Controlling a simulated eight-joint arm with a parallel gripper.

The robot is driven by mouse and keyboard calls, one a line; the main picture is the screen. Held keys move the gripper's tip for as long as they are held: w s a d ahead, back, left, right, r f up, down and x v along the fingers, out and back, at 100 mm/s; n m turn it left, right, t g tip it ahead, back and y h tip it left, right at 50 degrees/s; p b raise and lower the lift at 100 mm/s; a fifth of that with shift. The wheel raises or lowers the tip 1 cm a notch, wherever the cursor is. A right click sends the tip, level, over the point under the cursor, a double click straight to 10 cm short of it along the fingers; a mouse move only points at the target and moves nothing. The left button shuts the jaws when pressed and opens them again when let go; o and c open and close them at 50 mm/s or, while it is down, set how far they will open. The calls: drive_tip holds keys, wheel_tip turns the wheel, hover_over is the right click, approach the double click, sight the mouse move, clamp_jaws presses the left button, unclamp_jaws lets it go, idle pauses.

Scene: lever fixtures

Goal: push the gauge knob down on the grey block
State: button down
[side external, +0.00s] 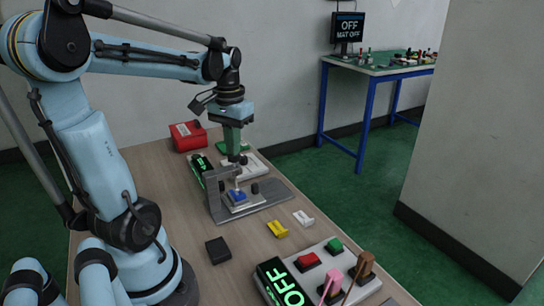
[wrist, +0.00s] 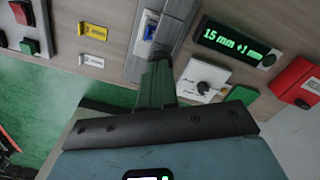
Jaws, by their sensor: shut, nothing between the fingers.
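The grey block (side external: 215,192) stands upright on a grey base plate on the wooden bench in the side view. Its arm reaches right over a blue piece (side external: 238,196) on a pale pad. A dark knob (side external: 243,160) shows at the top of the thin stem above the blue piece; I take it for the gauge knob. My gripper (side external: 234,158) points down, shut and empty, close above the block and beside that knob. I cannot tell whether they touch. In the wrist view my green fingers (wrist: 157,85) overlap the grey fixture (wrist: 170,40) and hide the knob; the blue piece (wrist: 150,28) shows beyond.
A display (wrist: 235,43) reads "15 mm ±1 mm". A white plate with a dark dial (wrist: 203,88) and a red box (side external: 188,136) lie behind the block. Yellow (side external: 277,229) and white (side external: 303,218) pieces, a black box (side external: 218,250) and a button panel (side external: 320,270) lie in front.

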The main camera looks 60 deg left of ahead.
drive_tip(key=shift+f, duration=0.75)
drive_tip(key=shift+r, duration=0.15)
idle(0.7)
wheel_tip(320, 180, up, 10)
idle(1.1)
drive_tip(key=shift+d, duration=0.1)
drive_tip(key=w+d+f+m+t, duration=0.2)
drive_tip(key=d+f, duration=0.3)
drive_tip(key=d, duration=0.4)
drive_tip(key=w+d+f+m+t, duration=0.2)
drive_tip(key=d+f+m+t, duration=0.2)
drive_tip(key=d, duration=0.6)
drive_tip(key=shift+f+t, duration=0.6)
drive_tip(key=shift+f, duration=0.15)
drive_tip(key=shift+a, duration=0.1)
